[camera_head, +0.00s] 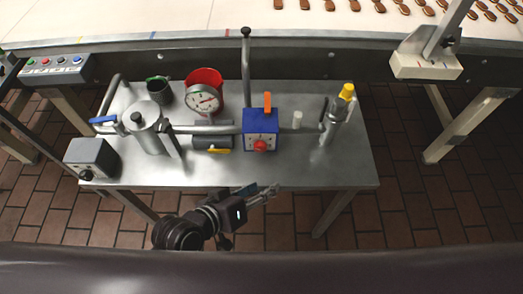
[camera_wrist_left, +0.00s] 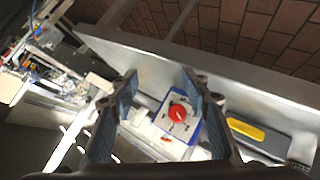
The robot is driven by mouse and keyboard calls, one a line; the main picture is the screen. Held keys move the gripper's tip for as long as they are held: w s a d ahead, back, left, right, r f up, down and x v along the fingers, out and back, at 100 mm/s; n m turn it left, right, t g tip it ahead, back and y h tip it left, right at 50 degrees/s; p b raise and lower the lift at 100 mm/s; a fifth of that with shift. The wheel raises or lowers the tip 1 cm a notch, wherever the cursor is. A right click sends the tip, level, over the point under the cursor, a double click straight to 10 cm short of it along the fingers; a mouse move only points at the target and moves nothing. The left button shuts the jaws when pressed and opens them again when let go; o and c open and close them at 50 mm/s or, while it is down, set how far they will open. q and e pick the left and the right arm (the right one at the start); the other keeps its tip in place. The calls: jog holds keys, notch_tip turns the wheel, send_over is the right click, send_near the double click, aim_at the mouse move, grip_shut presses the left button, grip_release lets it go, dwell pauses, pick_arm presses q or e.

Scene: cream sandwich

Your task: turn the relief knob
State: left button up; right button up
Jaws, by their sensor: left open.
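A round red knob (camera_head: 260,145) sits on the front of a blue box (camera_head: 260,119) with a white dial face, which stands on a steel table (camera_head: 310,172). An orange lever (camera_head: 267,103) rises from the box. In the left wrist view the red knob (camera_wrist_left: 177,112) and its marked dial face show between my fingers. My left gripper (camera_head: 268,191) is open and empty, in front of the table's front edge, a little below and right of the knob and apart from it. My right gripper is not in view.
Left of the box stand a pressure gauge (camera_head: 202,99), a red container (camera_head: 206,78), a steel canister (camera_head: 146,128) and a grey box (camera_head: 91,158). A yellow-capped fitting (camera_head: 347,92) stands to the right. A conveyor (camera_head: 240,22) runs behind.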

pick_arm(q)
jog(key=w+d+r+n+t+h, duration=0.2)
jog(key=d+r+n+t+h, duration=0.2)
jog(key=d+r, duration=0.3)
jog(key=n+t+y, duration=0.6)
jog(key=n+y, duration=0.6)
jog(key=n, duration=0.8)
send_near(260, 150)
jog(key=w, duration=0.1)
jog(key=w+p, duration=0.2)
jog(key=w, duration=0.5)
jog(key=shift+a, duration=0.1)
jog(key=shift+w, duration=0.55)
jog(key=c, duration=1.2)
jog(key=shift+o, duration=0.2)
jog(key=shift+m, duration=0.3)
